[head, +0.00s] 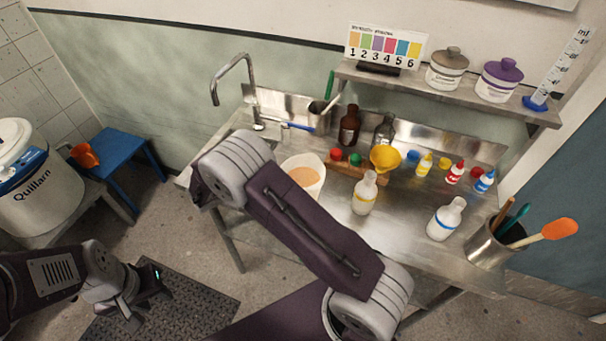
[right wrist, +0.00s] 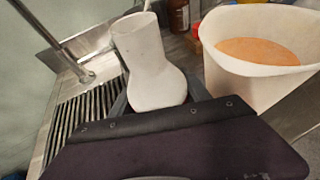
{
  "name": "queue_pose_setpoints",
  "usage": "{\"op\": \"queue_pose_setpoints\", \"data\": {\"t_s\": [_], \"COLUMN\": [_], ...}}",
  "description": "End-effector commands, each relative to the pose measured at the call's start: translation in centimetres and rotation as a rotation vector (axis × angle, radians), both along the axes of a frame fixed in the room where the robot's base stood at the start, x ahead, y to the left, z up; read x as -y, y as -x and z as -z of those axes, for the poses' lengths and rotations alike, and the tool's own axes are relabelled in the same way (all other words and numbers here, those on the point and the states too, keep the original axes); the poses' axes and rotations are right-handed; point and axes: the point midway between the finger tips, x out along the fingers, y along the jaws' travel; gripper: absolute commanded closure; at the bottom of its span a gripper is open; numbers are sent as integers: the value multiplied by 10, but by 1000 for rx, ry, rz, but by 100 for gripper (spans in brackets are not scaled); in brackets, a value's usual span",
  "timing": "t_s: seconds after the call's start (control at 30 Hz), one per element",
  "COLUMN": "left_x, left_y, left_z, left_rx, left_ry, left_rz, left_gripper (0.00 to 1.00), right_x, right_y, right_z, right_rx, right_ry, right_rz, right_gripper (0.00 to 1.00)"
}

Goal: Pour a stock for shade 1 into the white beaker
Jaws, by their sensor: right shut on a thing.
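The white beaker (head: 314,182) stands on the steel bench, holding orange liquid; it also shows at the right of the right wrist view (right wrist: 225,75). My right gripper (right wrist: 156,92) is shut on a white bottle (right wrist: 146,60), beside and apart from the beaker. The bottle's neck points up in that view, with no stream visible; its label is hidden. In the head view my right wrist hides this gripper and bottle. A yellow-banded white bottle (head: 364,194) and a blue-banded one (head: 444,220) stand on the bench. My left gripper (head: 142,297) is open and empty, low over the floor mat.
The shade card (head: 386,46) stands on the shelf, shade 1 orange. A utensil pot (head: 486,246) stands at right. The sink tap (head: 240,75) rises behind my right wrist.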

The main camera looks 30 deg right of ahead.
Motion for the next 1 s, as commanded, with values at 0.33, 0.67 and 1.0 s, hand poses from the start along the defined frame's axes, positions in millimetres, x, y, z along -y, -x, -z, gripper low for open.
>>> {"op": "queue_pose_setpoints", "data": {"t_s": [0.33,0.67,1.0], "left_x": [0,0,0], "left_y": [0,0,0], "left_z": [4,-43,-45], "left_rx": [0,0,0], "left_ry": [0,0,0], "left_rz": [0,0,0], "left_gripper": [64,64,64], "right_x": [0,0,0], "right_y": [0,0,0], "right_z": [8,-46,-50], "right_rx": [-16,-15,-15], "right_ry": [13,12,12], "right_rz": [1,1,1], "right_gripper": [99,99,99]}}
